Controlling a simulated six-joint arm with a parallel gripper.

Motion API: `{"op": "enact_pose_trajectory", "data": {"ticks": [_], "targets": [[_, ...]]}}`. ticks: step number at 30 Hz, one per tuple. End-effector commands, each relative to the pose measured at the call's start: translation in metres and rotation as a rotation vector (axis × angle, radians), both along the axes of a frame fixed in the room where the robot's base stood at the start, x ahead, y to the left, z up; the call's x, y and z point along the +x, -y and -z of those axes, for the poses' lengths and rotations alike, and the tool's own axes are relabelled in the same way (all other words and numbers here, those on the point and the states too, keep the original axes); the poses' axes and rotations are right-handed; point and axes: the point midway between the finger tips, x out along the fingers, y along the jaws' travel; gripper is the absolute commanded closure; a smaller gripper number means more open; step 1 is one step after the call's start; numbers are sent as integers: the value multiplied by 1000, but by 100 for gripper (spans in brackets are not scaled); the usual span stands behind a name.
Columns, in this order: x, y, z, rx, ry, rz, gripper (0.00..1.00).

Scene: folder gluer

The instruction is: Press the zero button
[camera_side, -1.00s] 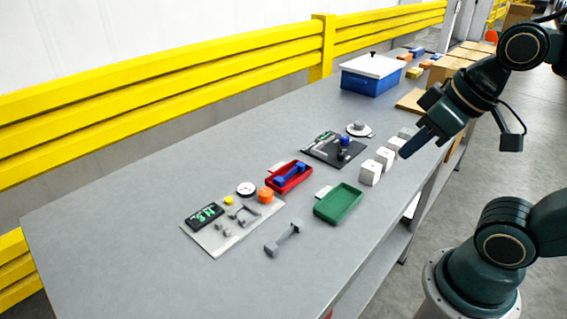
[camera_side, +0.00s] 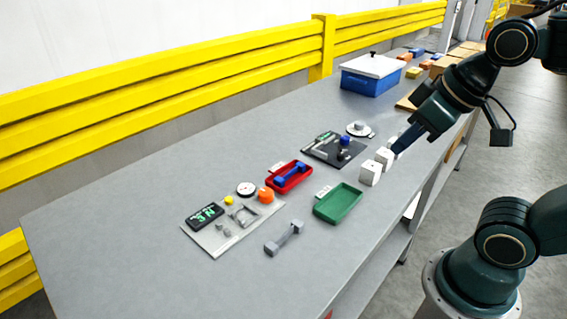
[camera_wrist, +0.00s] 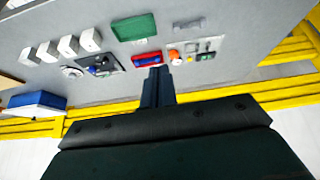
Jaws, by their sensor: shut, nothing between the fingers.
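My gripper (camera_side: 398,151) is shut and empty, pointing down and left beside the white blocks at the table's right edge. Its dark fingers also show in the wrist view (camera_wrist: 158,73), pointing toward the red tray in the picture. A light grey plate (camera_side: 208,239) at the front left bears a black box with a green-lit display (camera_side: 205,216). A small yellow round piece (camera_side: 228,201) and an orange knob (camera_side: 266,195) are beside it. A black plate (camera_side: 320,151) farther back also has a small green display (camera_side: 325,137). No button marked zero can be made out.
White blocks (camera_side: 369,173) stand in a row near my gripper. A green tray (camera_side: 338,203), a red tray (camera_side: 279,184) with a blue part, and a grey dumbbell-shaped part (camera_side: 284,238) lie on the table. A blue box (camera_side: 371,85) stands behind. The near left table is clear.

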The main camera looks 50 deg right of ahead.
Motion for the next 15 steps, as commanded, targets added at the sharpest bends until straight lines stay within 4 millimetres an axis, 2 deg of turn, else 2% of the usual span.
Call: {"op": "enact_pose_trajectory", "data": {"ticks": [8, 15], "targets": [[43, -5, -4, -41, 28, -95, 100], [90, -13, -3, -87, 64, -196, 100]]}}
